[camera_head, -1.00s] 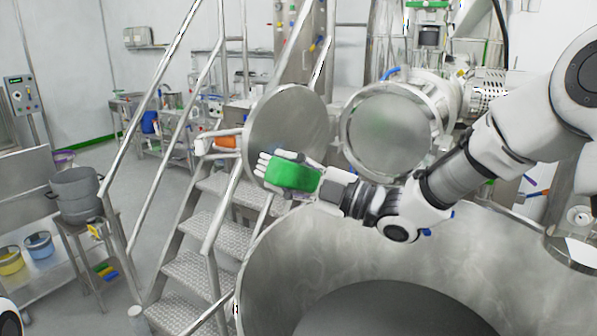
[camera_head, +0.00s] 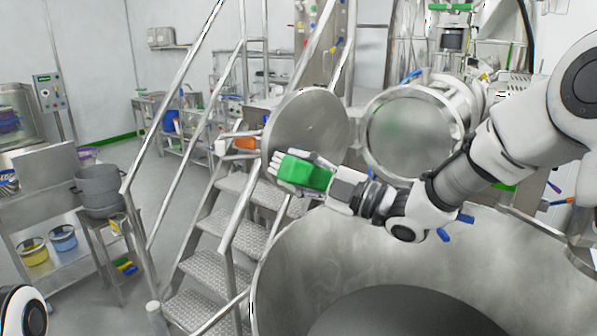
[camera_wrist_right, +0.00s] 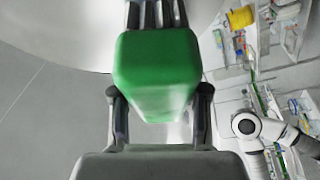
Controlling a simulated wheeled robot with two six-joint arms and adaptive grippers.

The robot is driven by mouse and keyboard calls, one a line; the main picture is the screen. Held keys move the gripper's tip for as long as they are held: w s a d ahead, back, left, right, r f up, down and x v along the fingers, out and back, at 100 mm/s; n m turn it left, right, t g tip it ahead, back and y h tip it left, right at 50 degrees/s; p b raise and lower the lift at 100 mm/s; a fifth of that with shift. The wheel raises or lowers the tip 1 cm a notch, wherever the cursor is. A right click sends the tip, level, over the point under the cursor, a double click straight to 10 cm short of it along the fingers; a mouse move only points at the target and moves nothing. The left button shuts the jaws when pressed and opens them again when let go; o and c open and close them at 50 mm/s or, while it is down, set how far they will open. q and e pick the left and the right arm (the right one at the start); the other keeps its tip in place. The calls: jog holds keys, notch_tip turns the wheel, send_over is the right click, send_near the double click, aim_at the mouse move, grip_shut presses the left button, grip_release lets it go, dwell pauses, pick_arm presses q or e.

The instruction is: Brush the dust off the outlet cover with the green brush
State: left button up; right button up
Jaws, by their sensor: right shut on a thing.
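The green brush (camera_head: 305,172) has a blocky green body, with pale tufts at its far end in the head view. My right gripper (camera_head: 325,178) is shut on it. In the right wrist view the green body (camera_wrist_right: 158,70) sits between my two dark fingers (camera_wrist_right: 158,105). A round steel disc (camera_head: 307,120), likely the outlet cover, stands upright behind and above the brush. The brush overlaps its lower edge in the picture; I cannot tell whether they touch. No dust is clearly visible on its grey face. My left gripper is out of view.
A round-ended steel cylinder (camera_head: 408,135) is right of the disc. A large open steel bowl (camera_head: 450,245) lies below my right arm. Metal stairs with rails (camera_head: 215,240) stand left of the bowl. A pot (camera_head: 100,188) sits on a stand at the left.

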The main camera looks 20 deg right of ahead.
jog(key=shift+w+a, duration=0.4)
jog(key=shift+w, duration=0.45)
jog(key=shift+d, duration=0.1)
jog(key=shift+w+d, duration=0.35)
jog(key=shift+d, duration=0.6)
jog(key=shift+w+d, duration=0.3)
jog(key=shift+d, duration=0.6)
jog(key=shift+w+f+b, duration=0.1)
jog(key=shift+b, duration=0.3)
jog(key=shift+s+a+b, duration=0.3)
jog(key=shift+a+b, duration=0.2)
jog(key=shift+a, duration=0.2)
jog(key=shift+s+a+b, duration=0.25)
jog(key=shift+a+b, duration=0.2)
jog(key=shift+a, duration=0.25)
jog(key=shift+s+a+r, duration=0.2)
jog(key=shift+s+a, duration=0.05)
jog(key=shift+a, duration=0.3)
